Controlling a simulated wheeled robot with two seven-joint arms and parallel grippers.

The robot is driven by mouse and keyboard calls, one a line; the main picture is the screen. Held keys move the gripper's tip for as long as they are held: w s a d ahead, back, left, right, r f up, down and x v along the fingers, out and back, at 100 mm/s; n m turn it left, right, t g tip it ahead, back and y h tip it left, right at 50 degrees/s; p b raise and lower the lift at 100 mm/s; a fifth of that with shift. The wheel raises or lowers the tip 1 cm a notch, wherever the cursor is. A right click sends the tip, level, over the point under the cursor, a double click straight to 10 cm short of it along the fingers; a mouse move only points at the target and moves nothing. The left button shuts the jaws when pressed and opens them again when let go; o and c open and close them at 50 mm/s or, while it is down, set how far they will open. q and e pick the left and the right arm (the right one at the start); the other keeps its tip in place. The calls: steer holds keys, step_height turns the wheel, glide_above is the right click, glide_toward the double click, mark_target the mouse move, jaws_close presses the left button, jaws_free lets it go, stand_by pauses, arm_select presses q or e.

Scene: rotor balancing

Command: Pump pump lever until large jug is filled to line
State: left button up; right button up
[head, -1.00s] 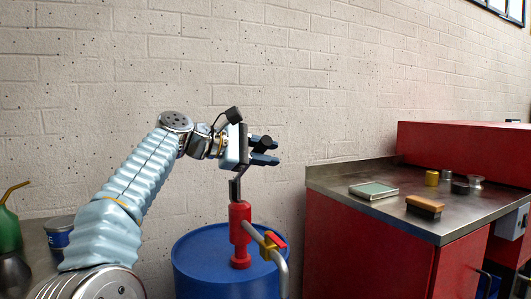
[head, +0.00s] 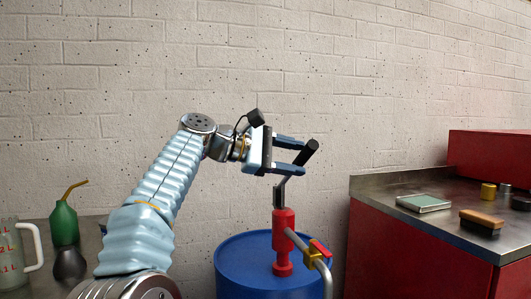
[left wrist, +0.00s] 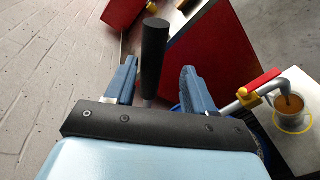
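The pump lever (head: 281,190) rises from a red pump (head: 283,232) on a blue drum (head: 245,262). Its black handle (head: 307,152) leans up and right. My left gripper (head: 302,157) is open with its fingers on either side of the handle. In the left wrist view the handle (left wrist: 154,50) stands between the two fingers with gaps showing. A clear jug (head: 20,262) with red litre marks is cut off at the left edge. I cannot tell if it is the large jug. My right gripper is not in view.
A spout with a red-handled valve (head: 318,248) bends down beside the drum. In the left wrist view a pale container (left wrist: 292,122) holds brown liquid near the spout. A green oil can (head: 64,224) stands left. A red workbench (head: 400,240) with small items stands right.

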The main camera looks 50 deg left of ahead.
arm_select(q)
steer(key=v, duration=0.8)
steer(key=shift+s+p, duration=0.25)
steer(key=shift+p, duration=0.15)
steer(key=shift+a+r, duration=0.1)
steer(key=shift+a, duration=0.05)
